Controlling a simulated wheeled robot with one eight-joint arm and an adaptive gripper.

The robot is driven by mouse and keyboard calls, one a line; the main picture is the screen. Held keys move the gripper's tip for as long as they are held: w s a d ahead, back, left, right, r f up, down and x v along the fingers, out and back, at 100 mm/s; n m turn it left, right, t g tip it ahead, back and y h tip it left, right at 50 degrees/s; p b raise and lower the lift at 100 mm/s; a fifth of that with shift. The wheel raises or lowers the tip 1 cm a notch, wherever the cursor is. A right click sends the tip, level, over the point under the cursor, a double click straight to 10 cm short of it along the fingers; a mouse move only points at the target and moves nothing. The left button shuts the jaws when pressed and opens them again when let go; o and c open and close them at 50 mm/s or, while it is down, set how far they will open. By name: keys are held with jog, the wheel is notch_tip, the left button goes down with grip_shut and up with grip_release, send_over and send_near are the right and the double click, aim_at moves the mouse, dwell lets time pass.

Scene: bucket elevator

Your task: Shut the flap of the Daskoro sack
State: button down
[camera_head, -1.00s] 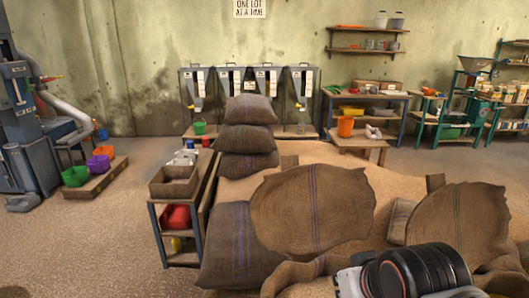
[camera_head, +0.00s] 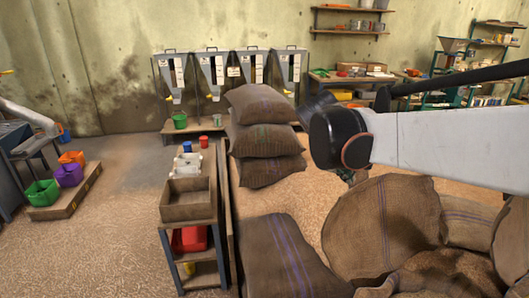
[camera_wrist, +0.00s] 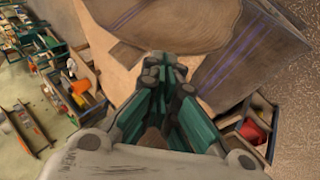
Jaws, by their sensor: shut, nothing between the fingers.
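No sack name is readable, so I cannot tell which sack is the Daskoro one. In the head view an open sack has a round, brown burlap flap (camera_head: 385,225) with purple stripes, standing up. The flap at the right edge (camera_head: 517,245) belongs to another sack and is cut off. In the wrist view, a round burlap flap (camera_wrist: 185,18) lies beyond my gripper (camera_wrist: 168,76). The gripper's green fingers are together and empty, apart from the flap as far as I can tell. My white arm link and black joint hide part of the head view.
A closed striped sack (camera_head: 285,258) lies left of the open one. Behind it is a pile of stacked sacks (camera_head: 262,135). A cart (camera_head: 188,205) with trays stands to the left. Dispensers (camera_head: 222,75) line the wall. The floor at left is mostly clear.

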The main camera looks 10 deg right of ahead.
jog(key=w+d+f+n+g+h+p, duration=0.1)
jog(key=w+d+f+h, duration=0.1)
jog(key=w, duration=0.5)
jog(key=w+d+f+g+h, duration=0.1)
jog(key=w+h, duration=0.2)
jog(key=w, duration=0.5)
jog(key=w+d+f+n+h+p, duration=0.1)
jog(key=w+d+f+h, duration=0.1)
jog(key=w, duration=0.5)
jog(key=w+a+f+m+g+h+p, duration=0.1)
jog(key=w+a+f+g+h, duration=0.15)
jog(key=f, duration=0.45)
jog(key=w+a+f+g+h+p, duration=0.1)
jog(key=f+h, duration=0.3)
jog(key=f, duration=0.2)
jog(key=s+d+r+b, duration=0.2)
jog(key=s+d, duration=0.1)
jog(key=d, duration=0.7)
jog(key=shift+s+d+r, duration=0.15)
jog(key=shift+s+d, duration=0.25)
